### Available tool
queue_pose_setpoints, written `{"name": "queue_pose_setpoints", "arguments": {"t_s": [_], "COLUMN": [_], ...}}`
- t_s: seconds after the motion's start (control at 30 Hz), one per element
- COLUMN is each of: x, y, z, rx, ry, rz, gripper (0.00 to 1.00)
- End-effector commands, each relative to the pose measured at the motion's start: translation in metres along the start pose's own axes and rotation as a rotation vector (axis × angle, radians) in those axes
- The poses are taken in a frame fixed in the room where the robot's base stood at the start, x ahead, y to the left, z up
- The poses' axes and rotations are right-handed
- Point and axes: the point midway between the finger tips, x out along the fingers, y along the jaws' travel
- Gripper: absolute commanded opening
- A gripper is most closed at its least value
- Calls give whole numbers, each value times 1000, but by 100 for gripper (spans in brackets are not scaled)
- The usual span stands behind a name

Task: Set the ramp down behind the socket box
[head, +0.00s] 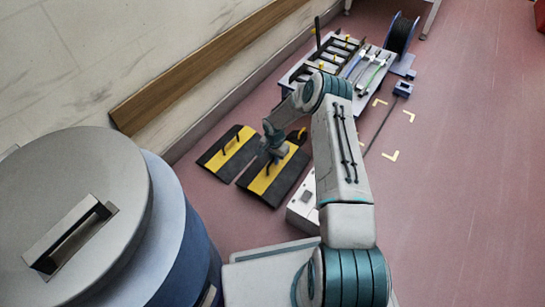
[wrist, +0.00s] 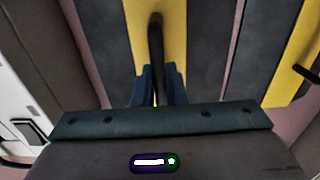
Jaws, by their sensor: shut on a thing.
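A black ramp with a yellow stripe (head: 288,168) lies or hovers just above the floor beside the wall; I cannot tell whether it touches. My gripper (head: 274,155) is over it. In the wrist view my gripper (wrist: 157,92) is shut on the ramp's dark bar handle (wrist: 156,40), with the yellow stripe (wrist: 183,30) beneath. The white socket box (head: 302,208) stands close to the right of the ramp, partly hidden by my arm. A white box with a dark panel, likely the same one, shows at the left of the wrist view (wrist: 14,125).
A second black and yellow ramp (head: 228,152) lies to the left, close by, also at the right of the wrist view (wrist: 300,65). A rack of tools (head: 340,55) and a cable reel (head: 401,34) stand beyond. Red floor on the right (head: 460,190) is open.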

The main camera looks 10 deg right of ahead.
Motion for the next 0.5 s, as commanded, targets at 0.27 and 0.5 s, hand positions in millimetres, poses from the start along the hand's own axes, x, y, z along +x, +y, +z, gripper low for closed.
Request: {"name": "queue_pose_setpoints", "arguments": {"t_s": [0.27,0.5], "x": [23,38], "y": [-1,-2], "z": [0,-1], "rx": [1,0], "ry": [0,3], "rz": [-3,-4], "gripper": [0,0]}}
